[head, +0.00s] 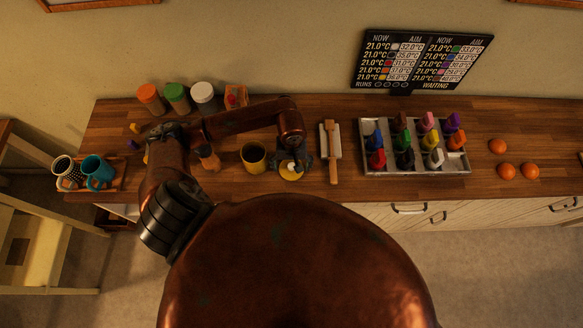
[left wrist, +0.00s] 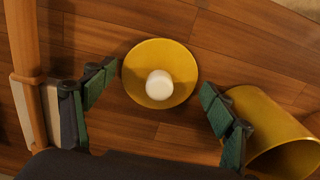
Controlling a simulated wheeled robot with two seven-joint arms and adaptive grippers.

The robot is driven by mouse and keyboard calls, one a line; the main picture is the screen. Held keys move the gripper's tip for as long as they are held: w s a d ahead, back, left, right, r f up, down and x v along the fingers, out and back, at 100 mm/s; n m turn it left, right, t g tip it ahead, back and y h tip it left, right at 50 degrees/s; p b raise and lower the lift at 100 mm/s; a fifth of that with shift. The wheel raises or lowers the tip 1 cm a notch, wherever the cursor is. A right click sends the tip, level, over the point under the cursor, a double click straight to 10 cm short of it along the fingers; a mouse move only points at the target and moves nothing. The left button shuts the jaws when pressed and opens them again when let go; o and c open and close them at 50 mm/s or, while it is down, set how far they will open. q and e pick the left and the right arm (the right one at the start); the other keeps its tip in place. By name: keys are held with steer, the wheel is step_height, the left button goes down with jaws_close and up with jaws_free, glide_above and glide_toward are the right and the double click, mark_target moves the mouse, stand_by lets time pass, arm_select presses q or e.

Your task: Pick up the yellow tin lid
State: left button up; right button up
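The yellow tin lid (head: 291,176) lies on the wooden counter, partly covered by my left gripper (head: 294,164) in the head view. In the left wrist view, the lid (left wrist: 160,53) is a round yellow disc with a white knob (left wrist: 159,85) in its middle. My left gripper (left wrist: 160,82) is open, with green-padded fingers on either side of the lid and a gap to the knob. The yellow tin (head: 254,158), an open cup shape, stands to the left of the lid. It also shows beside the right-hand finger in the left wrist view (left wrist: 265,120). My right gripper is out of view.
A wooden-handled tool (head: 333,160) lies on a pale block just right of the gripper. Farther right are a metal tray (head: 416,173) of coloured items and several oranges (head: 498,146).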

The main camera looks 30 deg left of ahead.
arm_select(q)
steer(key=c, duration=0.8)
